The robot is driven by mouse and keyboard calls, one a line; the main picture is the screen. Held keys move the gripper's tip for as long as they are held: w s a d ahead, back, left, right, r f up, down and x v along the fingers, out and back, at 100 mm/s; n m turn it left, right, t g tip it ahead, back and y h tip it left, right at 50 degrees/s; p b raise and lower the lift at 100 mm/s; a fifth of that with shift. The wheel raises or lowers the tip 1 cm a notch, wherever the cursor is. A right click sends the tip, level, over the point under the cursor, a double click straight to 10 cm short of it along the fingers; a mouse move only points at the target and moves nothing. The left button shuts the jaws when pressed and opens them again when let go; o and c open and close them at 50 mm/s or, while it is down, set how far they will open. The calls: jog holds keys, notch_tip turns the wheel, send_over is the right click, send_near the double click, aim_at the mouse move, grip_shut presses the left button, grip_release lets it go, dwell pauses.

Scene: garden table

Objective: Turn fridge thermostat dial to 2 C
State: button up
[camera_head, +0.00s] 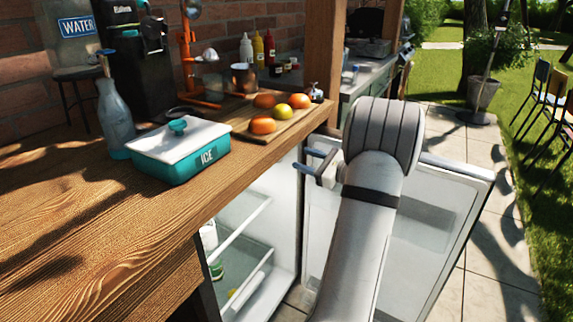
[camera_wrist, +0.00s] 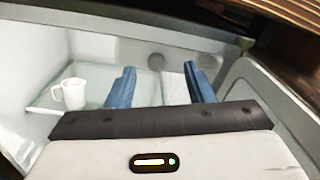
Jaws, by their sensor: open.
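The fridge (camera_head: 285,215) stands open under the wooden counter, and its white door (camera_head: 440,215) is swung out to the right. My gripper (camera_head: 308,161) is at the fridge opening, beside the counter edge, with my arm in front of the door. In the wrist view my gripper (camera_wrist: 160,69) has two blue fingers spread apart with nothing between them, pointing into the fridge. I cannot tell whether either is the thermostat dial; no markings are readable.
A white jug (camera_wrist: 73,94) stands on the glass shelf (camera_wrist: 100,88) left of my fingers. The counter (camera_head: 70,225) overhangs the fridge and carries a teal ICE box (camera_head: 180,152) and a fruit board (camera_head: 290,122).

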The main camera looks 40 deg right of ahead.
jog(key=w+a+f+b, duration=0.2)
jog(key=w, duration=0.5)
jog(key=shift+a+f, duration=0.2)
jog(key=shift+f, duration=0.2)
jog(key=c, duration=1)
jog(key=shift+r+p, duration=0.1)
jog(key=shift+p, duration=0.25)
